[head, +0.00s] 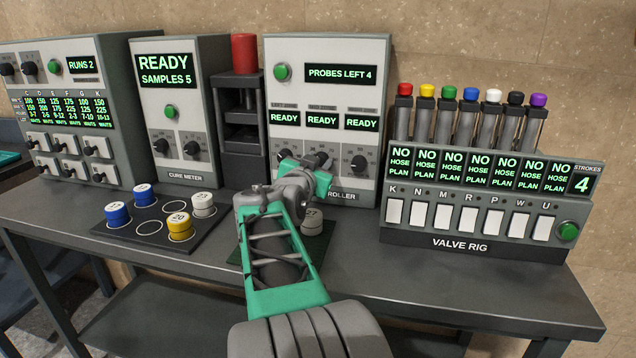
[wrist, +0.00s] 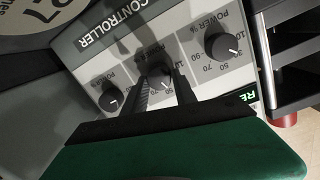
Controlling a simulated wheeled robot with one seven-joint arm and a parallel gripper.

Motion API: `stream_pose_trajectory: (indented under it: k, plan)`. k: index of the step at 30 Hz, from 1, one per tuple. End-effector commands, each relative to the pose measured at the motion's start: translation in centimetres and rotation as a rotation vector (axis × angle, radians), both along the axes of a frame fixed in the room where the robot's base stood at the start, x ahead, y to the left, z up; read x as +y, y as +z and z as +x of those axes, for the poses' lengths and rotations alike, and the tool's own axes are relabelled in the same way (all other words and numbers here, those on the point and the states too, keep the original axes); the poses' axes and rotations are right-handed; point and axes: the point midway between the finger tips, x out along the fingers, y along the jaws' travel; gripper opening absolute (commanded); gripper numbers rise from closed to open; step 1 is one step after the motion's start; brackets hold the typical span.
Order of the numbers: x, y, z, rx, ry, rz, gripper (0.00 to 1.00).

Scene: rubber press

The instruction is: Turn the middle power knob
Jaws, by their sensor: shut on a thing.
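The controller (head: 318,85) is a grey box with three black power knobs in a row low on its front. In the wrist view the panel looks upside down, and the middle power knob (wrist: 160,74) sits between the two dark fingers of my gripper (wrist: 163,92). The fingers are shut on the knob's sides. The side knobs, one toward the upper right (wrist: 222,46) and one toward the lower left (wrist: 110,100), are free. In the head view my gripper (head: 308,163) reaches the panel and partly covers the knob row. The middle knob's exact pointer setting is hard to read.
The cure meter (head: 180,80) and a dark press with a red top (head: 243,54) stand left of the controller. The valve rig (head: 480,244) stands right. A sample tray (head: 105,232) with blue, yellow and white pucks lies in front. A white puck (head: 312,222) sits below the controller.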

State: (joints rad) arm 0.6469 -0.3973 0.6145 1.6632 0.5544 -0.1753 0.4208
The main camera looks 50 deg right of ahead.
Motion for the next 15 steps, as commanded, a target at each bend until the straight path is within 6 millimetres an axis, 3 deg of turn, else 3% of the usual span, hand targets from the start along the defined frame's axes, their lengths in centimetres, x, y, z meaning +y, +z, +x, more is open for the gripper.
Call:
stream_pose_trajectory:
  k: [1,15]
  plan:
    - [-0.03,-0.78,-0.08,-0.038,-0.001,0.013,0.00]
    - [-0.09,-0.29,-0.17,-0.273,-0.001,0.118,0.00]
